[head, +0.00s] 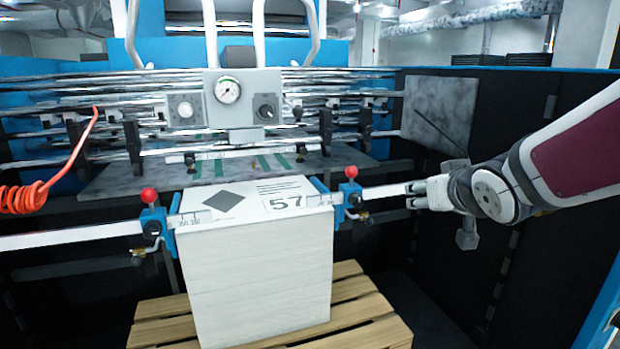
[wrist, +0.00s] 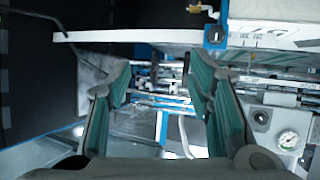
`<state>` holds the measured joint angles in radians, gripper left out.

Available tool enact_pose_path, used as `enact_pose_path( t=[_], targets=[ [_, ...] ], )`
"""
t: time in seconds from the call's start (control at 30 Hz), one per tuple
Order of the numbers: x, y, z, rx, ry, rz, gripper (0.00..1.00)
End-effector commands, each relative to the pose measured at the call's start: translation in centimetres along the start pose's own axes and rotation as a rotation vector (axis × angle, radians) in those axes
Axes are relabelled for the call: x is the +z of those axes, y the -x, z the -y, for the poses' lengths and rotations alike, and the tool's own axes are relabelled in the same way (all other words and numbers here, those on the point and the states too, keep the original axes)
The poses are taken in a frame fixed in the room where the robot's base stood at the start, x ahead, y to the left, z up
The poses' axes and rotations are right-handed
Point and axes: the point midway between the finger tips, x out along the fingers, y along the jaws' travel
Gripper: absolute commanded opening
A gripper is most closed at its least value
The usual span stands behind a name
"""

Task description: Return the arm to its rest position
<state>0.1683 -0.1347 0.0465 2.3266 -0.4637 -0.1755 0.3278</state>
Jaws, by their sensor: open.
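My gripper (head: 416,194) is at the right in the head view, at the end of my arm that reaches in from the right edge. It points left, close to the right part of the metal guide bar (head: 385,191); I cannot tell whether it touches the bar. In the wrist view my gripper (wrist: 160,90) shows two green-padded fingers spread apart with nothing between them. The bar also crosses the top of the wrist view (wrist: 130,36).
A tall white stack (head: 260,275) marked 57 stands on a wooden pallet (head: 372,318). Blue clamps with red knobs (head: 150,196) flank it. A gauge panel (head: 242,98) and metal rollers are behind. A dark wall (head: 540,250) stands at the right. A red coiled hose (head: 25,198) hangs left.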

Motion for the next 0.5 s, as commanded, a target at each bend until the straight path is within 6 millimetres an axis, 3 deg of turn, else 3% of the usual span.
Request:
enact_pose_path(
  t=[0.03,0.23,0.4,0.5],
  targets=[
    [0.8,2.2,-0.2,0.031,-0.001,0.046,0.47],
    [6.9,10.7,0.0,0.088,-0.029,0.299,0.47],
    [12.7,17.8,2.0,0.044,-0.051,0.507,0.47],
    [15.4,20.9,3.2,0.001,-0.057,0.598,0.47]
  ],
)
